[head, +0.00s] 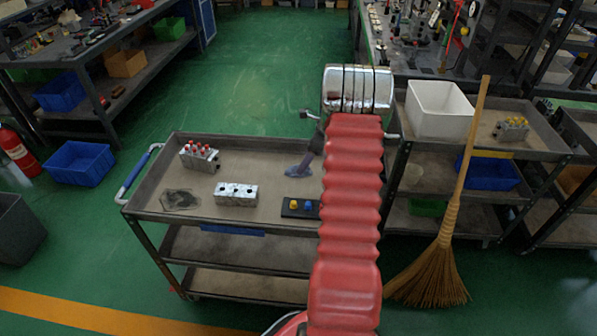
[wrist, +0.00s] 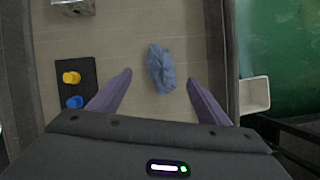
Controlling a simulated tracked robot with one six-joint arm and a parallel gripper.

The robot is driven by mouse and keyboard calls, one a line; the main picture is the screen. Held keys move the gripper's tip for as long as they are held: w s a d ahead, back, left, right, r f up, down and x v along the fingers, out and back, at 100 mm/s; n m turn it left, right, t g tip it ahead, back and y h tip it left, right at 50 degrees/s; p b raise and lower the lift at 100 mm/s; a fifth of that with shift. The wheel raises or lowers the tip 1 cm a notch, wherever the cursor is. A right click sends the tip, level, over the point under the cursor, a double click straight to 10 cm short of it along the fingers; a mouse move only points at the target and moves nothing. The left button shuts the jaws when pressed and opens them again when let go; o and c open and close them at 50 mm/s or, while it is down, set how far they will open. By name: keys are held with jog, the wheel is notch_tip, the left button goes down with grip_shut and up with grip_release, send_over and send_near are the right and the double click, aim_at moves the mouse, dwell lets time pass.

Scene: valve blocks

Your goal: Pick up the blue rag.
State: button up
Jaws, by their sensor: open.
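The blue rag (wrist: 161,69) lies crumpled on the cart's tray. In the wrist view it sits between and slightly ahead of the two purple-grey fingertips. My gripper (wrist: 159,77) is open and empty, with a gap on both sides of the rag. Its height above the rag is hard to tell. In the head view the rag (head: 295,173) shows as a small grey-blue patch at the tray's right part, beside one of my fingers. My red arm hides the tray's right end.
A white bin (head: 440,109) stands right of my arm, near a broom (head: 445,230).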

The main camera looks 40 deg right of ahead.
aim_at(290, 172)
jog(key=shift+x, duration=2.6)
jog(key=shift+w+r, duration=0.1)
jog(key=shift+w, duration=0.05)
jog(key=shift+c, duration=0.3)
jog(key=c, duration=1)
jog(key=shift+c, duration=0.2)
